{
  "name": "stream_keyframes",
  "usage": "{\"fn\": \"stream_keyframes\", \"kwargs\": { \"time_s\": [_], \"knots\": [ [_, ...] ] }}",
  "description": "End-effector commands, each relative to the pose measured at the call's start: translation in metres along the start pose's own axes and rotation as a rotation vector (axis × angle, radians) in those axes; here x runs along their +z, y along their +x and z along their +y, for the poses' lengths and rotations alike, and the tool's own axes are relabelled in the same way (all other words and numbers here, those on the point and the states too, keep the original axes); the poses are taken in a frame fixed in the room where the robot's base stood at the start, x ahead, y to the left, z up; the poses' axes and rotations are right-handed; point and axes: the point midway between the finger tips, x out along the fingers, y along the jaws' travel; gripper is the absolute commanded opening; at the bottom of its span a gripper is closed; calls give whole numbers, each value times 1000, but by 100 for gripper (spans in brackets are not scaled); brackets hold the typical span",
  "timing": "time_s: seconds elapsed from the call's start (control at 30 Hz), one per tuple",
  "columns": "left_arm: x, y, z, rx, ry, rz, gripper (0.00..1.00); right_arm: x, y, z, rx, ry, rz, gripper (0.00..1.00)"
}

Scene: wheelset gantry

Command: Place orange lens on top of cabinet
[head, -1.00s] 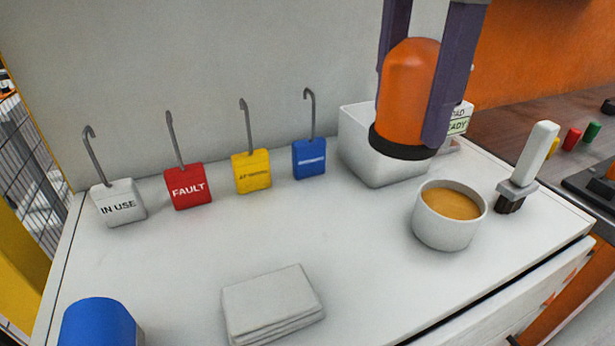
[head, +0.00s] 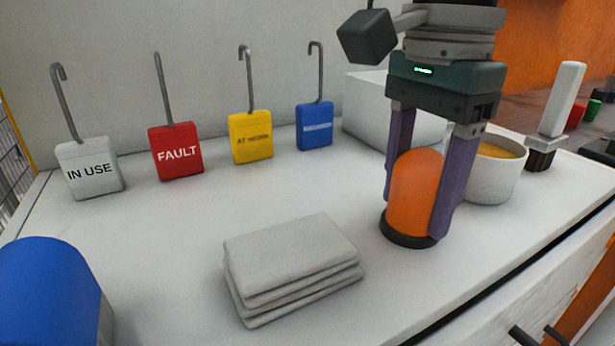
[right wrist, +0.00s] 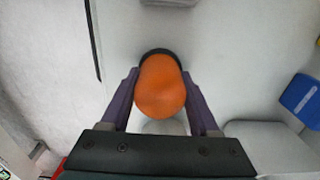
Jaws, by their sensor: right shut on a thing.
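The orange lens (head: 416,190) is a domed cap with a dark base ring. My right gripper (head: 415,222) is shut on it, with a purple finger on each side. The lens is upright over the white cabinet top (head: 200,225), between the cloth stack and the cup. Its dark base is at or just above the surface; I cannot tell if it touches. In the right wrist view the lens (right wrist: 160,90) sits between the two fingers. My left gripper is not in view.
A folded grey cloth stack (head: 290,265) lies left of the lens. A cup (head: 492,178), a brush (head: 556,115) and a white bin (head: 375,105) stand behind and right. Several hooked tags, including the red FAULT tag (head: 176,150), stand at back. A blue dome (head: 45,290) is front left.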

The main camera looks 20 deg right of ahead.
Motion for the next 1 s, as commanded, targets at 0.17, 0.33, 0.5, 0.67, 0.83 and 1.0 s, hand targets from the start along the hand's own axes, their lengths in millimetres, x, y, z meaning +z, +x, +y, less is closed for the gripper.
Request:
{"fn": "stream_keyframes", "kwargs": {
  "time_s": [0.17, 0.33, 0.5, 0.67, 0.83, 1.0],
  "knots": [
    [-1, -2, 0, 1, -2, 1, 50, 0, -2, 0, -1, 0, 0, 4],
    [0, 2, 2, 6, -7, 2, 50, 0, 2, 0, 0, 0, 1, 64],
    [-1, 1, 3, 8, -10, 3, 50, 0, 1, 0, 0, 0, 1, 83],
    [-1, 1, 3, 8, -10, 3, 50, 0, 1, 0, 0, 0, 0, 92],
    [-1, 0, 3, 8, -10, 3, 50, 0, 0, 0, -1, 0, 1, 92],
    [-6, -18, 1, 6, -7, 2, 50, 0, -22, 0, -1, 0, 0, 92]
  ]
}}
